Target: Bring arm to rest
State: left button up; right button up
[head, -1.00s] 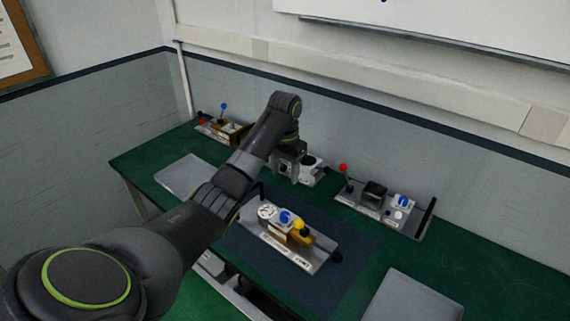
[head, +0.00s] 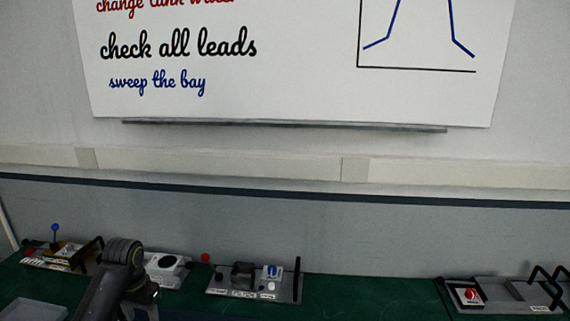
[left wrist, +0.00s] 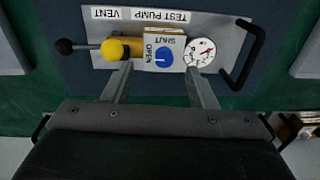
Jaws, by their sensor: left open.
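My left arm (head: 112,285) comes in at the bottom left of the head view, its gripper hidden there behind the arm. In the left wrist view my left gripper (left wrist: 160,80) is open, with its two fingers apart and nothing between them. I cannot tell whether the fingers touch the panel. My right gripper is in neither view.
A whiteboard (head: 300,70) hangs above.

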pick_arm(q)
jog(key=s+d+f+t, duration=0.1)
jog(key=s+d+f, duration=0.1)
jog(key=s+f, duration=0.55)
jog(key=s+d+f+t, duration=0.15)
jog(key=s+f, duration=0.25)
jog(key=s, duration=0.7)
jog(key=s+d+r+n+y, duration=0.1)
jog(key=s+r, duration=0.1)
jog(key=s, duration=0.7)
jog(key=s+d+r+n, duration=0.1)
jog(key=s+d+r, duration=0.1)
jog(key=s, duration=0.6)
notch_tip(320, 180, down, 31)
jog(key=a+b, duration=0.2)
jog(key=b, duration=0.6)
jog(key=s+f+b, duration=0.2)
jog(key=s+f, duration=0.3)
jog(key=f, duration=0.3)
jog(key=s+d+f+g+b, duration=0.1)
jog(key=s+f+b, duration=0.1)
jog(key=s+f, duration=0.3)
jog(key=s+f+b, duration=0.2)
jog(key=s+f, duration=0.3)
jog(key=f, duration=0.6)
jog(key=shift+d+g+h, duration=0.3)
jog(key=shift+d+g, duration=0.05)
